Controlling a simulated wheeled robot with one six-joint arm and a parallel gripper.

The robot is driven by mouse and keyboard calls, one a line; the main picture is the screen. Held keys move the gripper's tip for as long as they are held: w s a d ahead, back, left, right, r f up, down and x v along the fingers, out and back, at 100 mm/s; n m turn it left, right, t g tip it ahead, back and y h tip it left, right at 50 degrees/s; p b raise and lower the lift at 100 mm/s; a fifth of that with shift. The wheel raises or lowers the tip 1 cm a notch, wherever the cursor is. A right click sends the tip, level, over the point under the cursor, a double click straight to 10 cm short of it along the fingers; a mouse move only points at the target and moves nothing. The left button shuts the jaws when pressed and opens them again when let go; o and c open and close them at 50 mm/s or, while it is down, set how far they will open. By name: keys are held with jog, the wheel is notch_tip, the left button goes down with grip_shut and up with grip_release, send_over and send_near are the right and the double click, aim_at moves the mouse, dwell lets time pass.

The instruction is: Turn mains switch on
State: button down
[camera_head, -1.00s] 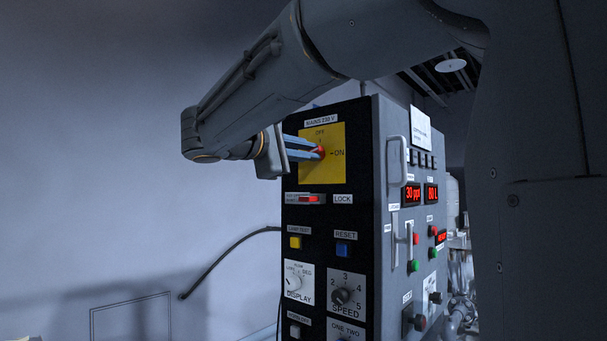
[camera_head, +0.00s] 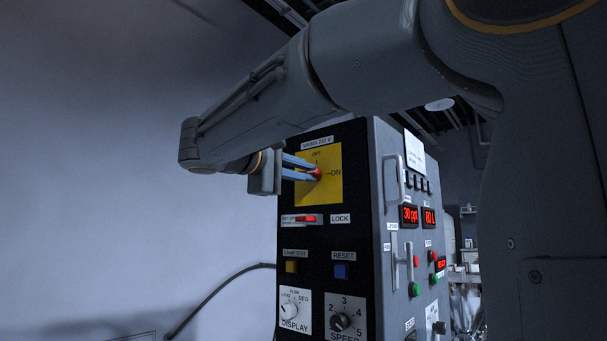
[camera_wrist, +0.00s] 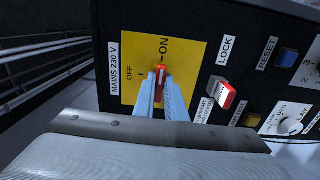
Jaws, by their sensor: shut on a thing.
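The mains switch is a red knob (camera_head: 317,174) on a yellow plate (camera_head: 330,190) marked MAINS 230 V, with OFF above it and ON to its right. My gripper (camera_head: 311,172) reaches in from the left with its two blue-grey fingers shut on the knob. In the wrist view, the red knob (camera_wrist: 161,70) sits between the fingertips (camera_wrist: 162,78). There its white line points roughly toward the ON mark, and OFF lies to the left. The fingers hide part of the knob.
Below the plate is a red-and-white LOCK slider (camera_head: 306,219). A yellow button (camera_head: 291,267), a blue RESET button (camera_head: 341,271) and dials sit lower on the black panel. A handle (camera_head: 391,178) stands out from the grey side.

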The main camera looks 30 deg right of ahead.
jog(key=c, duration=1.8)
grip_release()
jog(key=v, duration=0.7)
jog(key=shift+s+a, duration=0.2)
jog(key=shift+a, duration=0.15)
